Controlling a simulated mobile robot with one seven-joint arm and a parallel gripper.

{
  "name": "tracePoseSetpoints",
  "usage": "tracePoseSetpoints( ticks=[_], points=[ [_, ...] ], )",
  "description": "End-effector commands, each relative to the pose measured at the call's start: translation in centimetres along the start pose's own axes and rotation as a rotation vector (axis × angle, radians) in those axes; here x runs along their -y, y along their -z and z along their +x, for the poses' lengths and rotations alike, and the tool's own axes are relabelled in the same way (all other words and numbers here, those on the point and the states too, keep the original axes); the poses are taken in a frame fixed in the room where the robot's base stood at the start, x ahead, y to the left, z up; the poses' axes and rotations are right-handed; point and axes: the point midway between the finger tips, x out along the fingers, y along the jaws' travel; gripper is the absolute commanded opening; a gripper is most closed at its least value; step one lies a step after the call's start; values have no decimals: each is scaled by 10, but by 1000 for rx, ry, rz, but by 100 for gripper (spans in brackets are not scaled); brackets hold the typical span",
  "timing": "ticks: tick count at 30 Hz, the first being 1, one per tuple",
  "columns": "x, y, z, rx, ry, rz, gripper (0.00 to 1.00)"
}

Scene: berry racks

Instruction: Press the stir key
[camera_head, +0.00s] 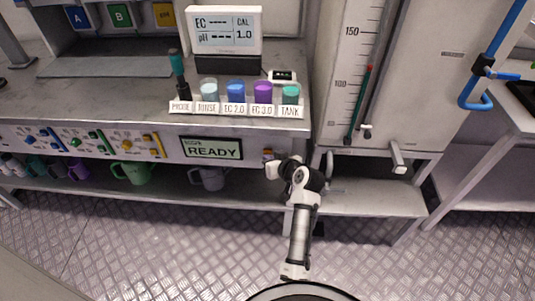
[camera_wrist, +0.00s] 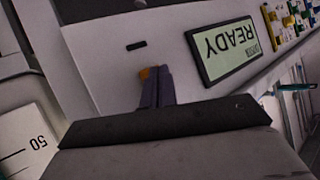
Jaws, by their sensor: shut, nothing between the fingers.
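An orange key (camera_wrist: 148,73) sits on the pale front panel, partly hidden behind my fingertips; no stir label is readable on it. My gripper (camera_wrist: 158,80) is shut and empty, with its fingertips at the key; I cannot tell whether they touch it. In the head view, my gripper (camera_head: 268,156) is at the right end of the front panel, just right of the READY display (camera_head: 212,149). The display also shows in the wrist view (camera_wrist: 226,48), upside down.
Labelled cups (camera_head: 235,92) and a meter (camera_head: 224,30) stand on the bench above. Mugs (camera_head: 134,172) sit on the shelf below. A tank with a scale (camera_head: 353,80) stands to the right of my arm. The patterned metal floor is clear.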

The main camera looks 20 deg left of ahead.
Motion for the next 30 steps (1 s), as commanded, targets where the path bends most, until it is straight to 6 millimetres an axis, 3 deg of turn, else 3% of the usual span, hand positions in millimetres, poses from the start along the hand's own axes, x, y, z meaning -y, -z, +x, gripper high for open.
tracePoseSetpoints(
  ticks=[22,30],
  points=[
    [-3,3,4,0,0,0,0],
    [3,-2,-4,0,0,1,0]
  ],
)
